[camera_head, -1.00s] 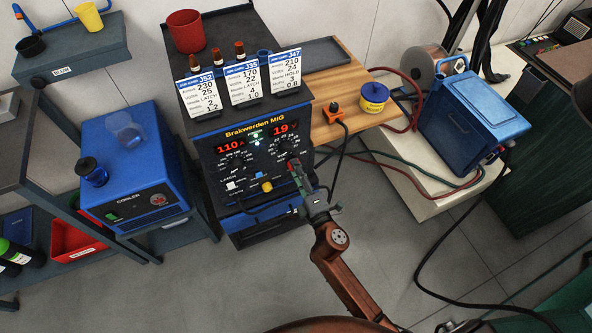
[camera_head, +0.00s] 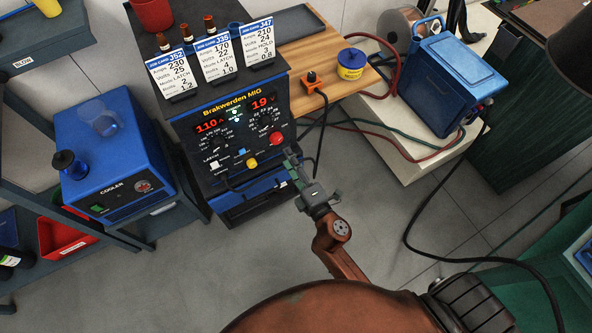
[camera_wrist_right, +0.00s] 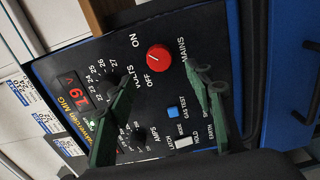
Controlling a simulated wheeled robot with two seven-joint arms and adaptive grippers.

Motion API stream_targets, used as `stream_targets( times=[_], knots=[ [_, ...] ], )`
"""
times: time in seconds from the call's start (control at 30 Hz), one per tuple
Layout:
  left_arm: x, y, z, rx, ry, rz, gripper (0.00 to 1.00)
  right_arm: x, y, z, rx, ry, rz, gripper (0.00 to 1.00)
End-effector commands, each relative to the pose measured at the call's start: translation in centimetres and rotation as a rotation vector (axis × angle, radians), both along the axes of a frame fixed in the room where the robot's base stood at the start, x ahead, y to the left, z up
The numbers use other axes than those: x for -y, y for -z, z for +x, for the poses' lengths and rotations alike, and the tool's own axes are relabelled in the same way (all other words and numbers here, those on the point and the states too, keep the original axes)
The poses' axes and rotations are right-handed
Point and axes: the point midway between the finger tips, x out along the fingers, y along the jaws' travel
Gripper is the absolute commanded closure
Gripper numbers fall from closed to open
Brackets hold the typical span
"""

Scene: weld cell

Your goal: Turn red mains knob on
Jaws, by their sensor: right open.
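The red mains knob (camera_head: 277,138) sits at the right of the dark front panel of the welder (camera_head: 222,150). In the right wrist view the red knob (camera_wrist_right: 158,58) is round, with ON and OFF lettering beside it and a small pale mark on its face. The panel displays are lit. My right gripper (camera_head: 292,158) is open, just below and in front of the knob in the head view. In the wrist view its green fingers (camera_wrist_right: 160,88) are spread, with the knob beyond the gap and apart from them. My left gripper is out of view.
Job cards (camera_head: 221,60) and small bottles stand on top of the welder. A blue cooler (camera_head: 108,150) is at the left. A wooden shelf (camera_head: 300,68) with an orange plug and a blue-lidded tub is at the right. A black cable hangs near my right gripper.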

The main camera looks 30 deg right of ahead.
Motion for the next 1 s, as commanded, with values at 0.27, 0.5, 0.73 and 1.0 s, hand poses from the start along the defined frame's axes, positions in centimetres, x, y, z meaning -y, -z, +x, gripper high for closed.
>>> stream_targets(
  times=[0.27,0.5,0.73,1.0],
  knots=[
    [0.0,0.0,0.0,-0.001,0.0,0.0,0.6,0.2,0.1,-4.0,-0.002,0.003,0.001,0.52],
    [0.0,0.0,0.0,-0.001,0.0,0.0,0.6,0.2,0.0,-4.8,0.0,0.001,0.0,0.52],
    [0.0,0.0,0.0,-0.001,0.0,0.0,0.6,0.2,0.0,-4.8,0.0,0.001,0.0,0.52],
    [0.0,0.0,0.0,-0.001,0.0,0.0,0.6,0.2,0.0,-4.8,-0.001,0.002,0.001,0.52]
  ],
)
